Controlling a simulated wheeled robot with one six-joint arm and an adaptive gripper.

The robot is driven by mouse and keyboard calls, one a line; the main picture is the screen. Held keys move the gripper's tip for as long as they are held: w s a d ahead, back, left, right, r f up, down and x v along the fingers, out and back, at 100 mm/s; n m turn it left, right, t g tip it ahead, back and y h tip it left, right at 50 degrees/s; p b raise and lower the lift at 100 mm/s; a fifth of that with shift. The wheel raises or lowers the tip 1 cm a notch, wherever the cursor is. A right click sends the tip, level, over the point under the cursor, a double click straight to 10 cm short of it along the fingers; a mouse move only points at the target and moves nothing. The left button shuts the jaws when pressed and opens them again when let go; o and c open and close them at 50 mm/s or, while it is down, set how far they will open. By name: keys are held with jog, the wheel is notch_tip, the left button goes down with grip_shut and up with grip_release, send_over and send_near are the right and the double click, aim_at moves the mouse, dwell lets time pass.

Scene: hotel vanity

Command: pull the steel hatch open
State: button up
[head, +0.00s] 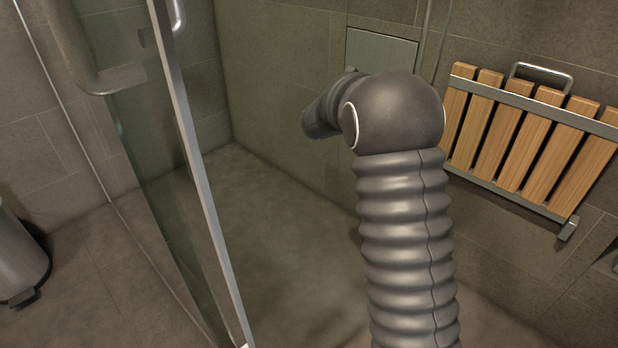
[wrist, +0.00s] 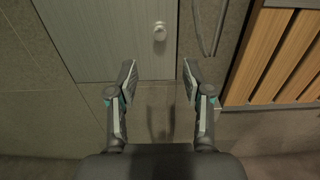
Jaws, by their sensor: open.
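The steel hatch (head: 381,54) is a flat grey panel set in the tiled shower wall, and it looks closed. My arm hides its lower part in the head view. In the wrist view the hatch (wrist: 100,40) fills the upper left, with a small round knob (wrist: 160,31) near its right edge. My gripper (wrist: 157,72) is open and empty, its fingertips apart below the knob in the picture. The knob lies beyond the gap between the fingers, not between them. In the head view my gripper is hidden behind my arm.
A wooden slatted folding seat (head: 530,135) is mounted on the wall right of the hatch. A glass shower door (head: 165,150) with a metal edge and handle stands at left. A metal bin (head: 18,255) is at far left. The shower floor (head: 270,240) is clear.

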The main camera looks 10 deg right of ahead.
jog(key=w+a+f+n+t+y, duration=0.1)
jog(key=a+f+n+y, duration=0.5)
jog(key=n, duration=0.5)
jog(key=a+f+n+t+y, duration=0.1)
jog(key=a+f+n+y, duration=0.35)
jog(key=a+n, duration=0.5)
jog(key=s+a+r+n+g+y, duration=0.1)
jog(key=s+a+n+g+y, duration=0.3)
jog(key=s+n, duration=0.7)
jog(key=s+n+g+y+p, duration=0.1)
jog(key=s+n+g+y, duration=0.1)
jog(key=s+n, duration=0.6)
jog(key=s, duration=0.3)
jog(key=shift+s+a+f+g+p, duration=0.2)
jog(key=shift+a+f+g+p, duration=0.1)
jog(key=shift+a+p, duration=0.1)
